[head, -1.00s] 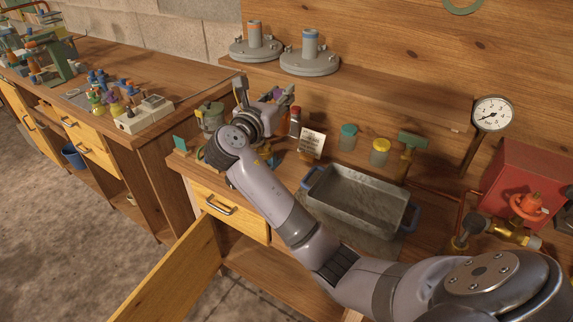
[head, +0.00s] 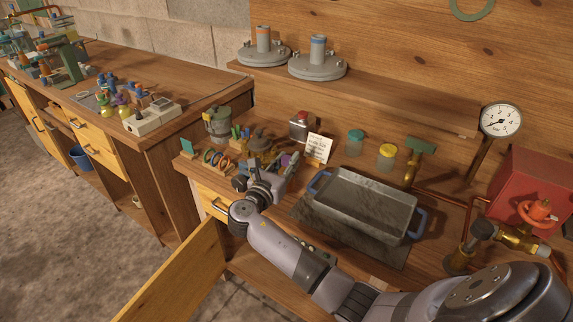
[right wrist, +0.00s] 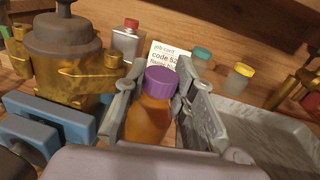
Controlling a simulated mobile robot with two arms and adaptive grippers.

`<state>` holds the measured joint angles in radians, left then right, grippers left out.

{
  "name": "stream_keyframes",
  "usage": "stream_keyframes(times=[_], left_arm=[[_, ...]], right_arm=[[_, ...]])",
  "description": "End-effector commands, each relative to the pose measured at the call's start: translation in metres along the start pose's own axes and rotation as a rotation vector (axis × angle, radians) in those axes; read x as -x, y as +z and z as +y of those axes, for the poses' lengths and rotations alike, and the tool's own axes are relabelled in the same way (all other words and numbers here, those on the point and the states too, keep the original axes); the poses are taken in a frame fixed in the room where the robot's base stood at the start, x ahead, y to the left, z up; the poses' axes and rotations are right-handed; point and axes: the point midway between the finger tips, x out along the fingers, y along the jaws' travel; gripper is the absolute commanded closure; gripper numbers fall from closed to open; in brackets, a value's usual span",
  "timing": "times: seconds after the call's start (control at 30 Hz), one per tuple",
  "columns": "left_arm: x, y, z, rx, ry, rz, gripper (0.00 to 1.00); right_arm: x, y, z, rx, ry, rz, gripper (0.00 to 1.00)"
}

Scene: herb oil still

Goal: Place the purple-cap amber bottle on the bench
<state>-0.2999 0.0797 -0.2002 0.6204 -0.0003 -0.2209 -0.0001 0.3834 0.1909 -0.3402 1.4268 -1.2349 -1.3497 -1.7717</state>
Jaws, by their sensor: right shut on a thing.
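The purple-cap amber bottle (right wrist: 148,120) stands between the fingers of my right gripper (right wrist: 165,110) in the right wrist view, its purple cap on top. My right gripper (head: 280,170) is shut on it, and it is over the front left part of the bench (head: 445,218) in the head view. There only a bit of the purple cap (head: 286,160) shows; the gripper hides the rest. The bottle looks about upright. I cannot tell whether its base touches the bench. My left gripper is not in view.
A grey metal tray (head: 325,190) lies right of the gripper. A brass pot (right wrist: 75,65) stands close on the left. Behind are a red-capped tin (head: 300,126), a job card (head: 318,149), a teal-lidded jar (head: 354,145) and a yellow-lidded jar (head: 386,158).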

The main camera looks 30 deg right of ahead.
Motion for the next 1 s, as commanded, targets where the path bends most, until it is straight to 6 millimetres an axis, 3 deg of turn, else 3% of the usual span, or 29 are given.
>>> stream_keyframes(times=[0.43, 0.47, 0.57, 0.9, 1.0], left_arm=[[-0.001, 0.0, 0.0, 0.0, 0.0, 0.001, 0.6], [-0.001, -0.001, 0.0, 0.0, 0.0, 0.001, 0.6], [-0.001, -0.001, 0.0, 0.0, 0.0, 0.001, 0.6], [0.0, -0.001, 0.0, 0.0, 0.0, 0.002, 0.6], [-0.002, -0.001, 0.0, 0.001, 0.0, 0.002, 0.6]], right_arm=[[0.0, -0.01, 0.001, 0.0, 0.0, -0.001, 1.0], [0.0, -0.01, 0.0, -0.001, 0.0, 0.0, 0.74], [0.0, -0.01, 0.0, -0.001, 0.0, 0.0, 0.67], [0.001, -0.007, 0.0, -0.002, 0.001, 0.0, 0.67], [0.012, -0.009, 0.001, -0.001, 0.002, 0.001, 0.67]])
